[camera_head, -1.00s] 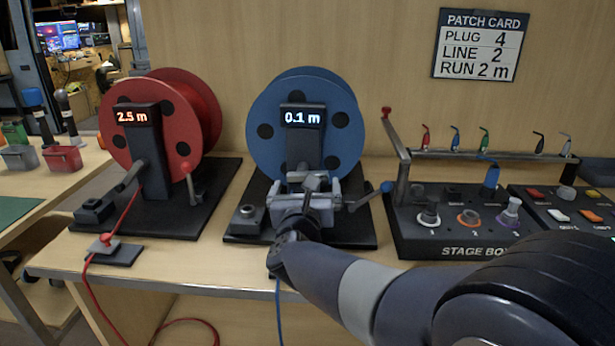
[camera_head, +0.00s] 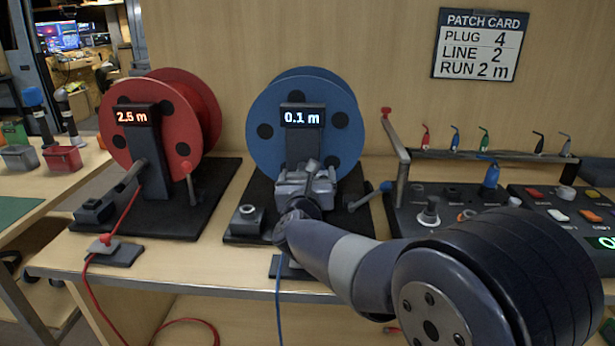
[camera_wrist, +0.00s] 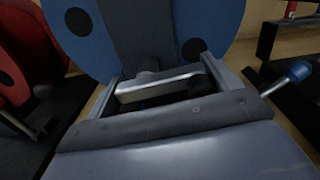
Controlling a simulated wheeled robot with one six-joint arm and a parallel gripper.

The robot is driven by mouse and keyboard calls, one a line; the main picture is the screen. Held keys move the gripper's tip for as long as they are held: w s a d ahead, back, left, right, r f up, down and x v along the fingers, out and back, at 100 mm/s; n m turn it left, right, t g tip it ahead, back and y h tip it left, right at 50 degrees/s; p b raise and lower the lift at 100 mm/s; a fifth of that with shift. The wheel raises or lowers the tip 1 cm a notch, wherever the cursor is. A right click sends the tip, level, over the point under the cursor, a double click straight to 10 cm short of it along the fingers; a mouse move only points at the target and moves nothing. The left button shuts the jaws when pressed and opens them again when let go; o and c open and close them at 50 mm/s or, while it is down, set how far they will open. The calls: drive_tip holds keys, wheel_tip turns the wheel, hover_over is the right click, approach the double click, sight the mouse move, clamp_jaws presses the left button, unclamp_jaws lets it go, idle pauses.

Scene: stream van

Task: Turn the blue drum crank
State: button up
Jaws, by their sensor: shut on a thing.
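The blue drum (camera_head: 300,85) stands upright behind a dark post whose display reads 0.1 m. My gripper (camera_head: 312,172) is in front of that post, low down, and hides most of the crank in the head view. In the wrist view the crank (camera_wrist: 158,87) shows as a pale metal bar with a dark knob at its right end. My gripper (camera_wrist: 162,74) is shut on the crank, with one finger on each side; the exact contact is partly hidden. A lever with a blue knob (camera_head: 386,187) stands to the right of the gripper, apart from it.
The red drum (camera_head: 158,120) with its own post stands to the left, reading 2.5 m. A stage box (camera_head: 408,225) is at the right, partly behind my arm. A blue cable (camera_head: 278,300) hangs from the front edge. A patch card (camera_head: 478,45) is on the wall.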

drive_tip(key=shift+c, duration=1.4)
drive_tip(key=shift+n, duration=0.4)
